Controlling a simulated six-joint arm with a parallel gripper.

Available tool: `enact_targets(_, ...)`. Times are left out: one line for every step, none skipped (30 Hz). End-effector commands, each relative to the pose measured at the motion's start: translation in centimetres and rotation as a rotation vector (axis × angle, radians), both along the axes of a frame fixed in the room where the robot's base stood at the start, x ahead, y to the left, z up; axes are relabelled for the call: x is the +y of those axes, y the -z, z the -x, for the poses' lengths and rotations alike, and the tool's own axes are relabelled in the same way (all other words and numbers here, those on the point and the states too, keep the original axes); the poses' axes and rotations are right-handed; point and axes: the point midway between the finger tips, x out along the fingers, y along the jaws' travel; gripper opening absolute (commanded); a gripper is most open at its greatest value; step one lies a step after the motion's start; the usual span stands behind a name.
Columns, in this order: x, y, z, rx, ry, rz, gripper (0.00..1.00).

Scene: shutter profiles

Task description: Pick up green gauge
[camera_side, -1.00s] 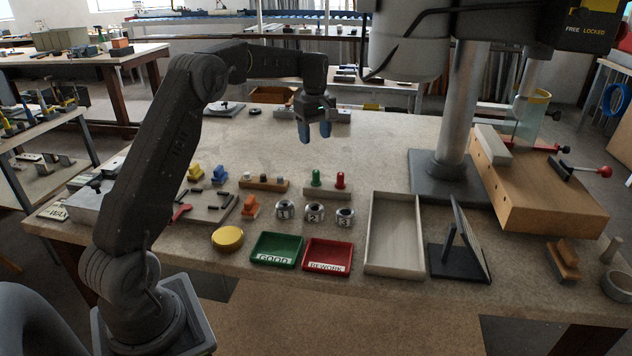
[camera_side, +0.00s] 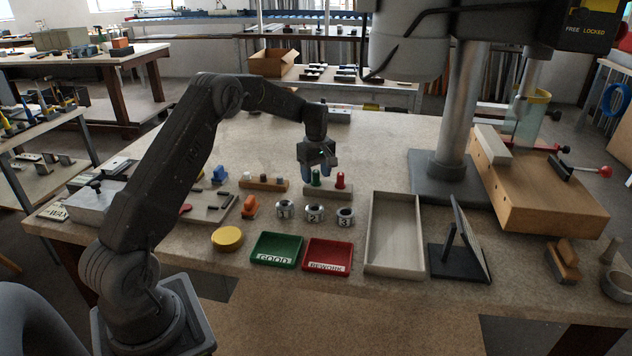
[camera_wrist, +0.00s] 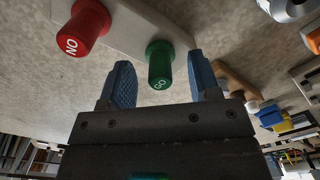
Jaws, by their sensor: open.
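The green gauge (camera_side: 316,177) stands upright in a pale block (camera_side: 327,191) on the bench, just left of the red gauge (camera_side: 340,179). In the wrist view the green gauge (camera_wrist: 159,64), marked GO, shows between the two blue fingertips. The red gauge (camera_wrist: 84,28), marked NO, is outside them at upper left. My gripper (camera_side: 318,172) is open, at the green gauge's place in the side view. In the wrist view my gripper (camera_wrist: 163,80) has a gap between each finger and the green gauge. Its fingers partly cover the gauge in the side view.
In front are numbered metal rings (camera_side: 314,213), a green GOOD tray (camera_side: 277,250) and a red REWORK tray (camera_side: 327,256). An empty beige tray (camera_side: 395,235) lies right of them. A wooden block with pegs (camera_side: 263,183) stands to the left.

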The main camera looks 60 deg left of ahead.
Motion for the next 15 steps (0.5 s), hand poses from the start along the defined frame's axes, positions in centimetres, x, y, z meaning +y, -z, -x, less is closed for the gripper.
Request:
enact_targets(-0.01,0.61,0.02,-0.001,0.0,0.001,0.56)
enact_targets(0.0,0.8,0.0,-0.002,0.0,0.0,0.56)
enact_targets(0.0,0.95,0.0,-0.003,0.0,0.0,0.56)
enact_targets(0.0,0.99,-0.01,-0.003,0.0,-0.001,0.56)
enact_targets(0.0,0.99,-0.01,-0.003,0.0,-0.001,0.56)
enact_targets(0.0,0.97,-0.01,-0.004,0.0,-0.001,0.56)
enact_targets(0.0,0.97,-0.01,-0.003,0.0,-0.001,0.56)
enact_targets(0.0,0.96,-0.01,-0.003,0.0,-0.001,0.56)
enact_targets(0.0,0.96,-0.01,-0.003,0.0,-0.001,0.55)
enact_targets(-0.01,0.96,-0.01,-0.003,0.0,-0.001,0.53)
enact_targets(-0.01,0.96,-0.01,-0.003,0.001,-0.001,0.5)
enact_targets(-0.01,0.95,-0.01,-0.003,0.001,-0.001,0.46)
enact_targets(-0.01,0.95,-0.01,-0.003,0.001,-0.001,0.43)
enact_targets(-0.01,0.94,-0.01,-0.003,0.001,-0.001,0.4)
enact_targets(-0.01,0.94,-0.01,-0.003,0.001,-0.001,0.36)
